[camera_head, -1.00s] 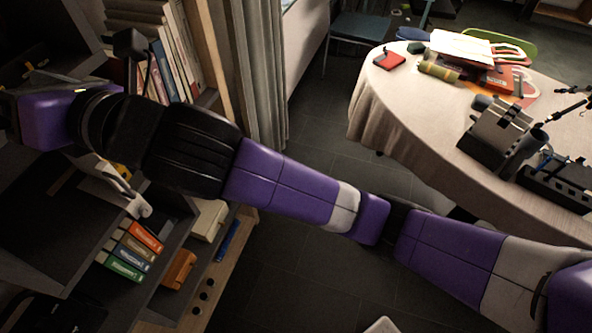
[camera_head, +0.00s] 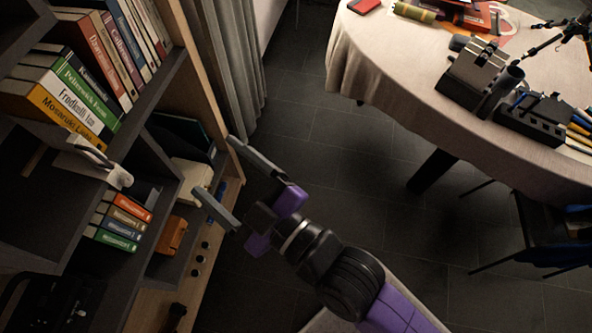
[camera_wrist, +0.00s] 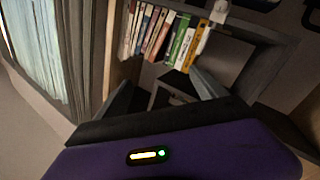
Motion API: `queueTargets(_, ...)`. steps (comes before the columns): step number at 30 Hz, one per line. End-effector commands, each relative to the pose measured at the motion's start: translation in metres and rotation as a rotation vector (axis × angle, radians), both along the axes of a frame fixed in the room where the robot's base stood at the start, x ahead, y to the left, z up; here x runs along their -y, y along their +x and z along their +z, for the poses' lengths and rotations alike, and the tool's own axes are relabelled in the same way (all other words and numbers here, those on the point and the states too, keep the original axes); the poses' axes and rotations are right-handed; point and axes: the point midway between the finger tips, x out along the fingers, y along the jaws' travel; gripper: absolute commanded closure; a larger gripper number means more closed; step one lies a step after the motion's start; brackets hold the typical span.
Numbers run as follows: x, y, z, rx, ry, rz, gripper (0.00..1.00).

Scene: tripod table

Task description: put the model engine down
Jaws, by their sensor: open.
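My gripper (camera_head: 215,168) is open, its two long grey fingers pointing up and left toward the bookshelf. Nothing is between the fingers. It also shows open and empty in the wrist view (camera_wrist: 163,88). I cannot identify the model engine with certainty. A small white and grey object (camera_head: 108,168) sits on the shelf at the left, left of my gripper and well clear of it; it may be the engine. A white piece at the top of the wrist view (camera_wrist: 220,11) may be the same object.
The dark bookshelf (camera_head: 160,95) holds upright and lying books (camera_head: 62,100), small coloured volumes (camera_head: 120,222) and an orange-brown box (camera_head: 171,236). A round table (camera_head: 375,60) with a pale cloth stands at the upper right, carrying dark holders (camera_head: 475,72). The floor between is clear.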

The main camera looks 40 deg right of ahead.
Motion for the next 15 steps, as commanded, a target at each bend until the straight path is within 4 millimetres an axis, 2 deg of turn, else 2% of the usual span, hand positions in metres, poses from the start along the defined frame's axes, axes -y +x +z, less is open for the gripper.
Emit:
queueTargets(1,0.010,-0.021,-0.016,-0.045,0.051,-0.019,0.19)
queueTargets(6,0.046,-0.085,-0.048,-0.155,0.220,-0.086,0.19)
queueTargets(12,0.087,-0.159,-0.065,-0.258,0.370,-0.152,0.19)
queueTargets(15,0.103,-0.187,-0.067,-0.295,0.419,-0.172,0.19)
